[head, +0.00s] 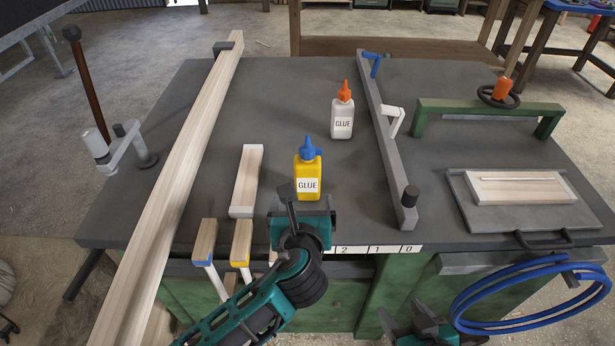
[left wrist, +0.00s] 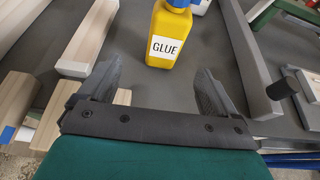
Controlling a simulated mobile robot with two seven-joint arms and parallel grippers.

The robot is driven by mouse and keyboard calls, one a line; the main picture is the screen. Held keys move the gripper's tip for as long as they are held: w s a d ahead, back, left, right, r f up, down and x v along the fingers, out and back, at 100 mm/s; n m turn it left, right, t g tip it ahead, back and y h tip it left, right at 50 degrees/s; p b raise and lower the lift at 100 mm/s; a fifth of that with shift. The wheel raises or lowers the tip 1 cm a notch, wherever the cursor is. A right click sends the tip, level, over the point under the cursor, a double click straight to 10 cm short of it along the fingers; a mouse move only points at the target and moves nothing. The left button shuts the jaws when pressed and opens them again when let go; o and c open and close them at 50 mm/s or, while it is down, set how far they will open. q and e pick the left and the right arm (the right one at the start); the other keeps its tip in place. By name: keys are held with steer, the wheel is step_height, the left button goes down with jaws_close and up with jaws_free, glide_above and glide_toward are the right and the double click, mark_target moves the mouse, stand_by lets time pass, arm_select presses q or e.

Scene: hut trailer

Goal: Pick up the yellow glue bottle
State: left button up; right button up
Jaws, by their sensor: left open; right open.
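The yellow glue bottle (head: 307,172) with a blue cap stands upright near the front middle of the dark workbench. It also shows in the left wrist view (left wrist: 170,38), just ahead of and between the open fingers, with its cap cut off by the top edge. My left gripper (head: 308,205) is right in front of the bottle; its fingers (left wrist: 158,85) are open and empty in the left wrist view. My right gripper (head: 425,322) is low at the front, below the bench top, apart from the bottle.
A white glue bottle with an orange cap (head: 342,117) stands behind and to the right. A wood block (head: 246,182) lies left of the yellow bottle, beyond it a long beam (head: 190,145). A grey bar clamp (head: 385,140) lies to the right. Blue hose (head: 480,325) hangs at the front right.

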mark_target(307, 143)
arm_select(q)
steer(key=shift+w+d+f, duration=0.1)
steer(key=shift+w, duration=0.1)
steer(key=x, duration=1)
steer(key=shift+w+d+r, duration=0.1)
steer(key=shift+d+r, duration=0.1)
steer(key=shift+d, duration=0.2)
steer(key=shift+w+f, duration=0.3)
steer(key=shift+w, duration=0.3)
steer(key=shift+c, duration=0.3)
steer(key=shift+r, duration=0.1)
steer(key=c, duration=1.4)
step_height(307, 143, up, 10)
